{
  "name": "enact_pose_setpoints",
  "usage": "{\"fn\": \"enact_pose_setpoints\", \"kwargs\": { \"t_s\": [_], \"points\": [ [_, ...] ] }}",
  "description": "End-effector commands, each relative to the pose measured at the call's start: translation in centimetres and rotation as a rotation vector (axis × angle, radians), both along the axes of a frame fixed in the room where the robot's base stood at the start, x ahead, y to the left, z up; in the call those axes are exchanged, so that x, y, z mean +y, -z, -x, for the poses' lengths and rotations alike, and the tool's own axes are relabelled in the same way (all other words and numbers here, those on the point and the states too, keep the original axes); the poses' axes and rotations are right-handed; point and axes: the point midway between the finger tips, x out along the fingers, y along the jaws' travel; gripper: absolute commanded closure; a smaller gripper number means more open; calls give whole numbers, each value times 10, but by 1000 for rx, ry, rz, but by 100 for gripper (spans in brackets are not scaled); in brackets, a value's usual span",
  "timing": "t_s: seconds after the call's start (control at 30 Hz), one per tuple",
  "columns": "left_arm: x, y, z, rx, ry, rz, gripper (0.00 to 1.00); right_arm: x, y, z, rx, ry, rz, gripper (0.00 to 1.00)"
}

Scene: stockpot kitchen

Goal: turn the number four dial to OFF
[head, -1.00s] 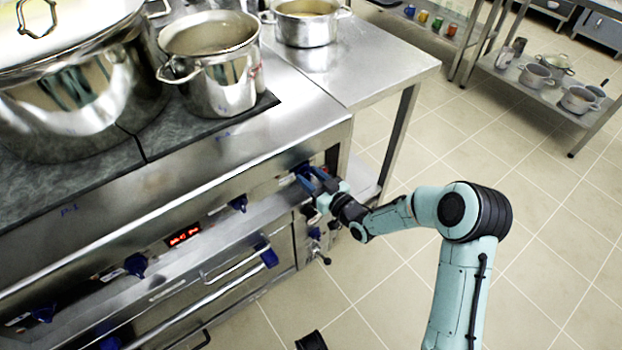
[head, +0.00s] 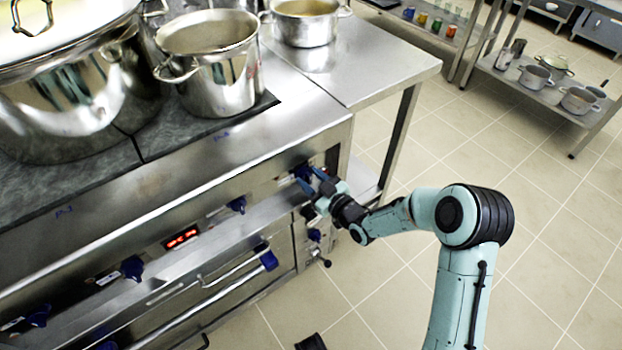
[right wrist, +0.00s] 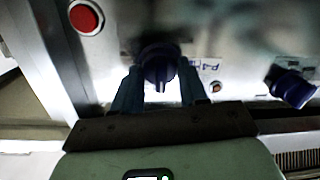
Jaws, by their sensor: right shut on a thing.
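The number four dial (head: 302,171) is a dark blue knob at the right end of the stove's front panel. In the right wrist view the dial (right wrist: 158,62) sits between the two blue fingers, its grip ridge in line with them. A "P4" label (right wrist: 209,66) shows upside down beside it. My right gripper (head: 312,179) is shut on the dial; its fingers also show in the right wrist view (right wrist: 160,78). The OFF mark cannot be made out. My left gripper is not in view.
Another blue dial (head: 237,204) sits to the left on the panel, with a red display (head: 181,238) farther left. A red button (right wrist: 86,17) is near the number four dial. An oven handle (head: 235,268) juts out below. Pots (head: 215,85) stand on the stove top.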

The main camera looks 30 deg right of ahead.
Motion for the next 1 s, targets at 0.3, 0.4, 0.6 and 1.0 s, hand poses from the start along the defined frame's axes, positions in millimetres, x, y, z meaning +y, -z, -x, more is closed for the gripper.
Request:
{"fn": "enact_pose_setpoints", "kwargs": {
  "t_s": [0.3,0.4,0.6,1.0],
  "points": [
    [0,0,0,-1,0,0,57,0,0,0,1,-1,1,32],
    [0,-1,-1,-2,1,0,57,0,0,1,1,0,1,32],
    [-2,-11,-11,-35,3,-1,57,-4,-3,25,4,2,2,32],
    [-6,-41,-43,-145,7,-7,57,-15,-10,109,4,3,0,32]
  ]
}}
